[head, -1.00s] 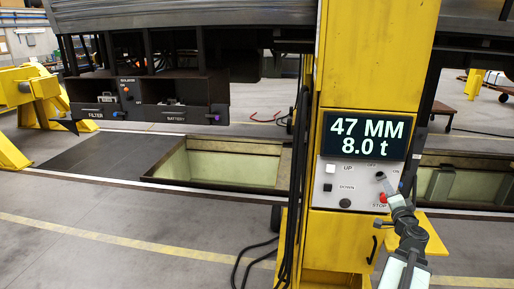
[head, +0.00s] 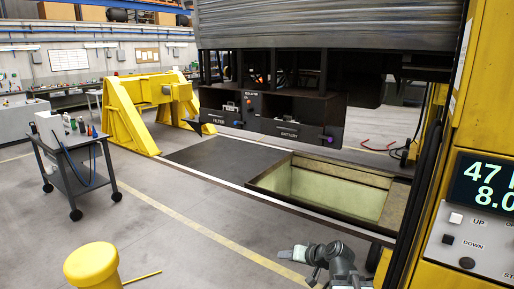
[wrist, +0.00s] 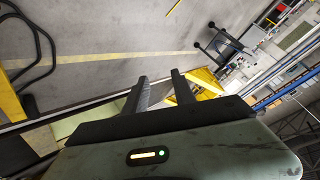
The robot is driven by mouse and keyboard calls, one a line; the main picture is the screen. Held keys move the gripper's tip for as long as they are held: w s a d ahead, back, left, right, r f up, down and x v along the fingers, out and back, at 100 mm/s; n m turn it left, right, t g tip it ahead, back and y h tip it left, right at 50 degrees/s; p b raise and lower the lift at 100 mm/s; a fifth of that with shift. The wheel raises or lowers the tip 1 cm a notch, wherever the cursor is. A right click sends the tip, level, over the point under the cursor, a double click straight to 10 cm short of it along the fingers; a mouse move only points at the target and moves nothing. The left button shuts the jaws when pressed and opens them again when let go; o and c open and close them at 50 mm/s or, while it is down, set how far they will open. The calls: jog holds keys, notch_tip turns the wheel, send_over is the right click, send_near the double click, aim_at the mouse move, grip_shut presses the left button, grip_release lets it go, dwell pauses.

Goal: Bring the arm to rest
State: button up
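My gripper (head: 290,253) is at the bottom of the head view, beside the pit and left of the yellow lifting column (head: 487,110). In the wrist view my gripper (wrist: 158,80) shows two dark fingers standing apart with nothing between them. The column's control panel (head: 474,243) has a white UP button, a black DOWN button and a display (head: 490,183) showing a cut-off "47" and "8.0". My gripper is well apart from the panel.
An open pit (head: 330,189) lies in the floor under the railcar (head: 330,33). A grey cart (head: 77,165) with tools stands at the left, a yellow bollard (head: 93,267) at the front left, and a yellow stand (head: 150,105) behind.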

jog(key=s+a+f+n+g+h, duration=0.25)
jog(key=s+f+g, duration=0.25)
jog(key=s+f, duration=0.25)
jog(key=s+d+f+m+g+h, duration=0.1)
jog(key=s+d+m+g+h, duration=0.1)
jog(key=s+d, duration=0.5)
jog(key=shift+s+d+f+g+h, duration=0.2)
jog(key=shift+s+f+g+h, duration=0.15)
jog(key=shift+g+h, duration=0.45)
